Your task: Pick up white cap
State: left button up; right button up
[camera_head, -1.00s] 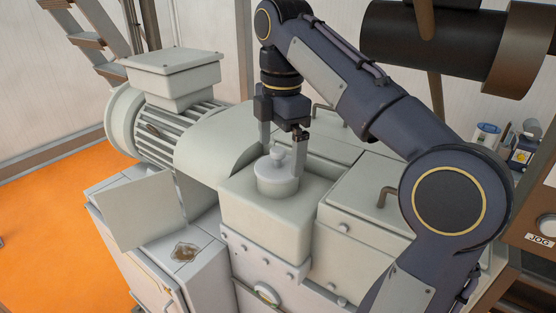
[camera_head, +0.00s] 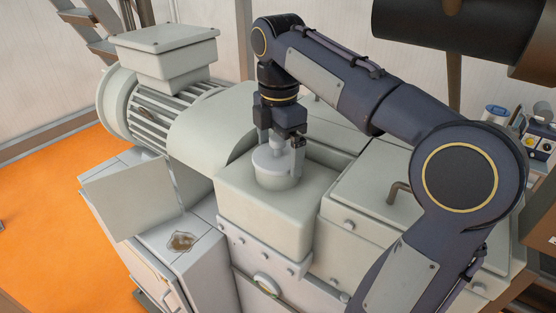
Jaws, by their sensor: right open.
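The white cap (camera_head: 275,166) is a round lid with a small knob on top. It sits upright on the square pale housing (camera_head: 265,215) of the machine. My right gripper (camera_head: 281,152) points down over the cap, with its fingers on either side of the knob. It is open. One finger is at the cap's right side; the other is partly hidden behind the cap. I cannot tell whether either finger touches it. My left gripper is not in view.
A ribbed motor (camera_head: 165,118) stands to the left. A dark cylinder (camera_head: 440,22) hangs at the upper right. A grey cabinet (camera_head: 185,245) stands at lower left beside orange floor.

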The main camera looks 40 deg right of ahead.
jog(key=c, duration=0.7)
jog(key=shift+r, duration=0.1)
